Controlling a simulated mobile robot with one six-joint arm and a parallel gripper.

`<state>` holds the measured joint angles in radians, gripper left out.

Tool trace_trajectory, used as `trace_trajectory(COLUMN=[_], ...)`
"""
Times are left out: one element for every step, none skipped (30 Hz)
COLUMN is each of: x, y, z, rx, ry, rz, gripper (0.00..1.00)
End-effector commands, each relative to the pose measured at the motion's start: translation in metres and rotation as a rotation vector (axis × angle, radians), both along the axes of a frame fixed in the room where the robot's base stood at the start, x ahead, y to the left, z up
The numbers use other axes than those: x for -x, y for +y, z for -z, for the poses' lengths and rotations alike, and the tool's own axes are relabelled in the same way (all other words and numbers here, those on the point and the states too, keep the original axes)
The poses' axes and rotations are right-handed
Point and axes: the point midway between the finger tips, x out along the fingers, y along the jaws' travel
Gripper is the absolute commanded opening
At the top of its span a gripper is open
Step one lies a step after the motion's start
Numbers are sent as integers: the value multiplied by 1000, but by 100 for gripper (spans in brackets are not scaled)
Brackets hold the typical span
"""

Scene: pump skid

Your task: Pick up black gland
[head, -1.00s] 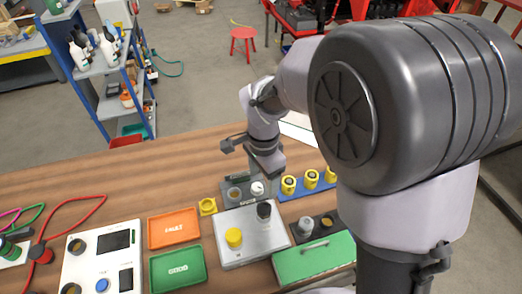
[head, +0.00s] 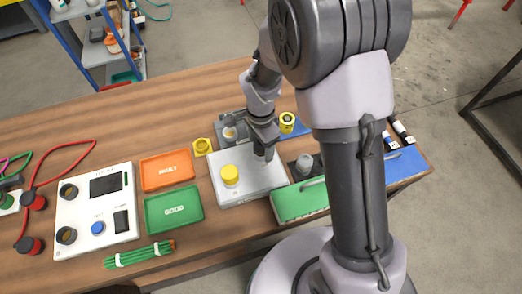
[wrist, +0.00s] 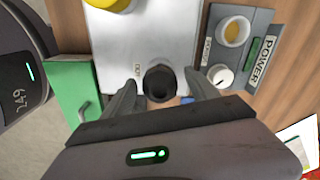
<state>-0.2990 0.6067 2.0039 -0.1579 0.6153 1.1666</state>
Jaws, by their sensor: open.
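The black gland (wrist: 160,82) stands on the light grey metal plate (wrist: 140,45) in the wrist view, close to the plate's edge. My gripper (wrist: 158,90) is open, with one finger on each side of the gland; I cannot tell whether they touch it. In the head view my gripper (head: 262,148) is over the right part of the plate (head: 240,190) and hides most of the gland. A yellow gland (head: 230,175) stands on the same plate, to the left.
A panel marked POWER (wrist: 245,55) lies close beside the plate. An orange FAULT tray (head: 167,170) and a green GOOD tray (head: 174,208) lie left of the plate. A green box (head: 300,203) with a handle is at the right.

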Motion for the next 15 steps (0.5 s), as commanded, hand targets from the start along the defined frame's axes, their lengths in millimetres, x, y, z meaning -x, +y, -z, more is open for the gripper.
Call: trace_trajectory(x=[0, 0, 0, 0, 0, 0, 0, 0, 0, 0, 0, 0, 0, 0, 0], y=[0, 0, 0, 0, 0, 0, 0, 0, 0, 0, 0, 0, 0, 0, 0], z=[-1, -1, -1, -1, -1, -1, -1, -1, -1, -1, -1, -1, -1, -1, -1], rx=[0, 0, 0, 0, 0, 0, 0, 0, 0, 0, 0, 0, 0, 0, 0], ry=[0, 0, 0, 0, 0, 0, 0, 0, 0, 0, 0, 0, 0, 0, 0], rz=[0, 0, 0, 0, 0, 0, 0, 0, 0, 0, 0, 0, 0, 0, 0], gripper=[66, 60, 52, 47, 41, 33, 27, 21, 13, 7, 1, 0, 0, 0, 0])
